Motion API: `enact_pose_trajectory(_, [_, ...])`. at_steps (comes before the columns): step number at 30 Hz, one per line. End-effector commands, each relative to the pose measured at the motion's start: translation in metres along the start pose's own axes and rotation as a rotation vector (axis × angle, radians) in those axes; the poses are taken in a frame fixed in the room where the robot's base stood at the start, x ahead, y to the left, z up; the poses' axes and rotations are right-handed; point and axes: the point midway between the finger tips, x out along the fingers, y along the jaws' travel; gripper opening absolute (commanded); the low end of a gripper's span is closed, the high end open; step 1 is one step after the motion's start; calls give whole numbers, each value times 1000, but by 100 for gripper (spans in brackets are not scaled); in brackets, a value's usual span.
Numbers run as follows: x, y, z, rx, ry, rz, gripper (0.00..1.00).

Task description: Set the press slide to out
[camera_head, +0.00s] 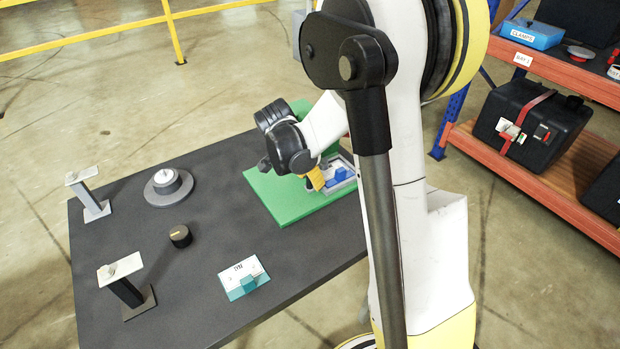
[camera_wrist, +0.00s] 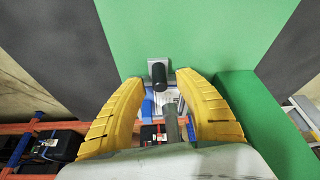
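The press is a green fixture (camera_head: 290,208) on the dark table. A grey slide part with a blue block (camera_head: 341,177) sits on its green base, partly hidden by my arm. In the wrist view I see the green panel (camera_wrist: 200,35), a black cylindrical handle (camera_wrist: 159,74), a grey metal part (camera_wrist: 166,97) and a blue piece (camera_wrist: 147,106). My gripper (camera_head: 316,180) is low over the press beside the blue block. In the wrist view its yellow fingers (camera_wrist: 160,80) are apart, with the black handle showing between the tips; contact cannot be told.
On the dark table (camera_head: 200,260) stand a round grey dial (camera_head: 168,184), a black knob (camera_head: 180,236), two posts with pale plates (camera_head: 120,270), and a labelled card with a teal block (camera_head: 244,280). An orange shelf (camera_head: 560,180) is at right; a yellow railing (camera_head: 175,35) stands behind.

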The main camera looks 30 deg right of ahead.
Motion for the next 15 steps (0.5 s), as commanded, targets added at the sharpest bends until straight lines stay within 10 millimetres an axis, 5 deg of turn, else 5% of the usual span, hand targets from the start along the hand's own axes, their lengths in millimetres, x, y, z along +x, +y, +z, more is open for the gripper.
enact_pose_trajectory(1, [0,0,0,0,0,0,29])
enact_pose_trajectory(4, [0,0,0,0,0,0,0])
enact_pose_trajectory(15, [-5,-3,11,-3,0,-1,0])
